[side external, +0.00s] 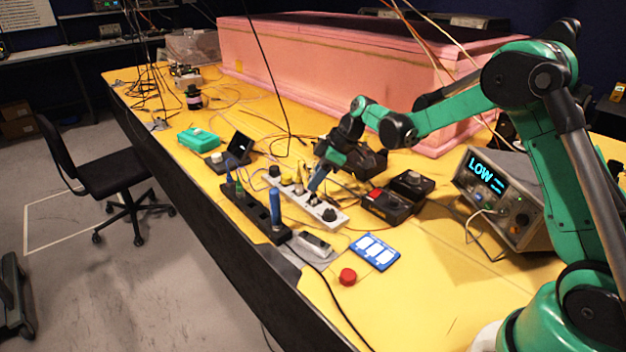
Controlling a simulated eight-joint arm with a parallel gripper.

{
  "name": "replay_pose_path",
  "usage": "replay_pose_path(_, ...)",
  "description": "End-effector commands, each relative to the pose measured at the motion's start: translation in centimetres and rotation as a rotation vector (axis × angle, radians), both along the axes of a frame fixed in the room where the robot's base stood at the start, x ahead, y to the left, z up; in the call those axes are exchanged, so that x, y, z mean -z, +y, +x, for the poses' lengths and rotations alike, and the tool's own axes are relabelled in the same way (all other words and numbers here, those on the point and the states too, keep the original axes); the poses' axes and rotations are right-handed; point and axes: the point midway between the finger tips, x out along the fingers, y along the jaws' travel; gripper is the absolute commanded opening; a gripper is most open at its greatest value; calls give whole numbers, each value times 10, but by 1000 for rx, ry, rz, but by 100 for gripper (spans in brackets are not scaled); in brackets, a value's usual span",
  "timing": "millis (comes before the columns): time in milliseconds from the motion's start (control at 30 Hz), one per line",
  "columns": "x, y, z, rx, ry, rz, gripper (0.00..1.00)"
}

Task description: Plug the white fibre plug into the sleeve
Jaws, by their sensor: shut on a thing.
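My gripper (318,181) reaches down over the white strip (327,214), near the middle of its row of fittings. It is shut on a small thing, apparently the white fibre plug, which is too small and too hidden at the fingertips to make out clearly. The white strip carries a yellow fitting, a dark knob and other small upright parts. I cannot tell which of these is the sleeve, or whether the held thing touches it.
A black strip (242,203) with upright blue and green parts stands left of the white one. Black boxes (397,200), a LOW-display instrument (505,197), a blue card (374,252) and a red button (347,276) lie around. Cables cross the yellow table; its front right is clear.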

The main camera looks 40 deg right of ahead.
Motion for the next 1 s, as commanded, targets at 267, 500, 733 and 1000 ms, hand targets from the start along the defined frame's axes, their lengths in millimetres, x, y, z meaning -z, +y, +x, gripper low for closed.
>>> replay_pose_path(267, 6, 0, 0, 0, 0, 0, 0)
replay_pose_path(500, 11, 0, 0, 0, 0, 0, 0)
replay_pose_path(733, 15, 0, 0, 0, 0, 0, 0)
replay_pose_path(1000, 16, 0, 0, 0, 0, 0, 62)
